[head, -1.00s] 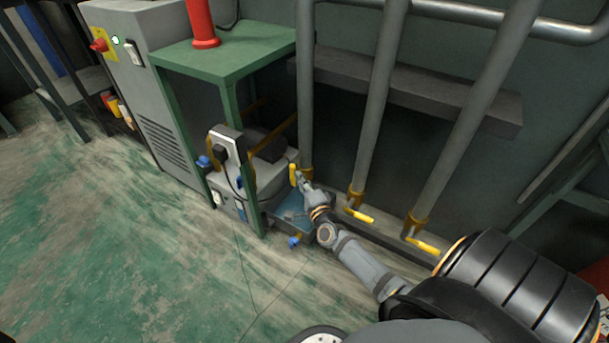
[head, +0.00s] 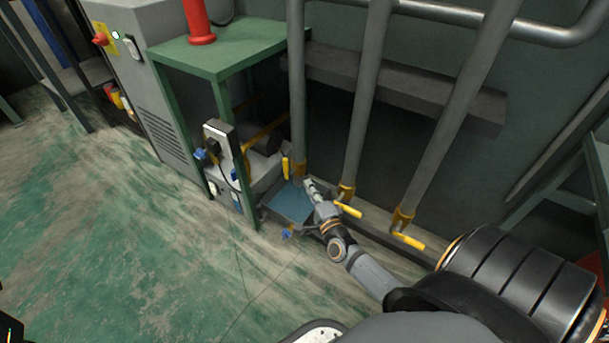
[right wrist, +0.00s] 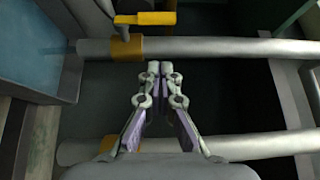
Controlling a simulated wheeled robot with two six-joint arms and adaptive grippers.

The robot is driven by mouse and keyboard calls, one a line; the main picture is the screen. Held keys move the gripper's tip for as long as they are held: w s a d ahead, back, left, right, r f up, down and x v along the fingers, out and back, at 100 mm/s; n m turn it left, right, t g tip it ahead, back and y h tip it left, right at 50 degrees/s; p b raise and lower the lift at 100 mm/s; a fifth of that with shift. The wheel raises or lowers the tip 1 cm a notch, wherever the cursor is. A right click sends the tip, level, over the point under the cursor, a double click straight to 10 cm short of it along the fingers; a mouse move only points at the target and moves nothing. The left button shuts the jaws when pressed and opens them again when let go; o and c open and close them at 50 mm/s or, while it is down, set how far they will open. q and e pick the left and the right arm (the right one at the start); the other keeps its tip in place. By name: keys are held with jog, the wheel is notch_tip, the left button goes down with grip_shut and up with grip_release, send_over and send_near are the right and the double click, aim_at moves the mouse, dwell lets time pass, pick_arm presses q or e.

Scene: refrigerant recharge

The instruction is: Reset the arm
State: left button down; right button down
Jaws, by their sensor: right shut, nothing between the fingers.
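My right arm (head: 365,272) reaches from the lower right toward the foot of the pipes in the head view. My right gripper (head: 309,184) is shut and empty, close to the left pipe's lower end. In the right wrist view the gripper (right wrist: 154,68) has its fingertips together, just short of a grey pipe with a yellow valve handle (right wrist: 146,18). That handle (head: 286,167) hangs upright beside the left pipe in the head view. The middle handle (head: 348,211) and right handle (head: 411,242) stick out sideways from their pipes. My left gripper is not in view.
A green table (head: 214,55) with a red cylinder (head: 197,20) stands at the left, beside a grey cabinet (head: 150,75). A blue tray-like surface (head: 287,203) lies left of my gripper. Grey pipes (head: 364,95) stand close along the wall. The floor (head: 110,215) at left is clear.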

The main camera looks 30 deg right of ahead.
jog(key=s, duration=0.4)
jog(key=shift+s+a+p, duration=0.1)
jog(key=shift+a+p, duration=0.2)
